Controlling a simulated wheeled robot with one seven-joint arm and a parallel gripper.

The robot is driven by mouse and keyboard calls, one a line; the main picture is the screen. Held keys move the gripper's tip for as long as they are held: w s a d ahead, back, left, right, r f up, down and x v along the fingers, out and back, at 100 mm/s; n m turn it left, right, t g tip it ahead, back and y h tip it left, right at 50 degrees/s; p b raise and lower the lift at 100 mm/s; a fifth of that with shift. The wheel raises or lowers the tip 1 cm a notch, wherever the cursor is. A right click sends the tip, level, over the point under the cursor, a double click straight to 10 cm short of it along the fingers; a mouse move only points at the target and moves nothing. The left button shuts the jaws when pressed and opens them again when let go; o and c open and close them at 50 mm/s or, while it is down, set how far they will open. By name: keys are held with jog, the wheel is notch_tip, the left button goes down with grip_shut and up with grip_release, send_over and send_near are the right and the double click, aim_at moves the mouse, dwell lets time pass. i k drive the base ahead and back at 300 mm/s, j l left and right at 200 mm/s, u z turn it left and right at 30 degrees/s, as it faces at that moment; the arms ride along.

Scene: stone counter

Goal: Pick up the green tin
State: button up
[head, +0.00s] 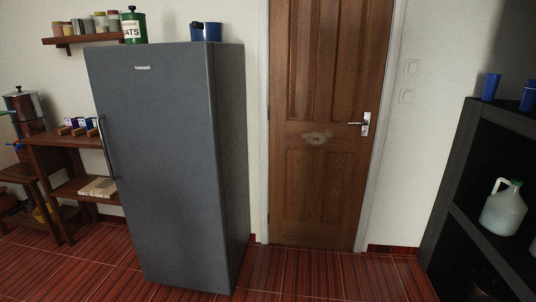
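A green tin (133,25) with a pale label reading "ATS" stands upright on top of the grey fridge (155,150), near its back left corner. The tin has a dark green lid with a small knob. My gripper is not in view.
Two blue cups (205,31) stand on the fridge to the right of the tin. A wall shelf (85,38) with several jars is at the left. A wooden door (325,120) is right of the fridge. A black shelf unit (462,170) with a jug (503,211) stands at the right. Tiled floor (300,275) shows in front.

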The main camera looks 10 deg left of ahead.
aim_at(135, 29)
jog(key=i+u, duration=0.2)
jog(key=i, duration=0.4)
jog(key=i+u, duration=0.2)
jog(key=i, duration=0.45)
jog(key=i+l+u, duration=0.2)
jog(key=i, duration=0.4)
jog(key=i+j, duration=0.95)
jog(key=i, duration=0.2)
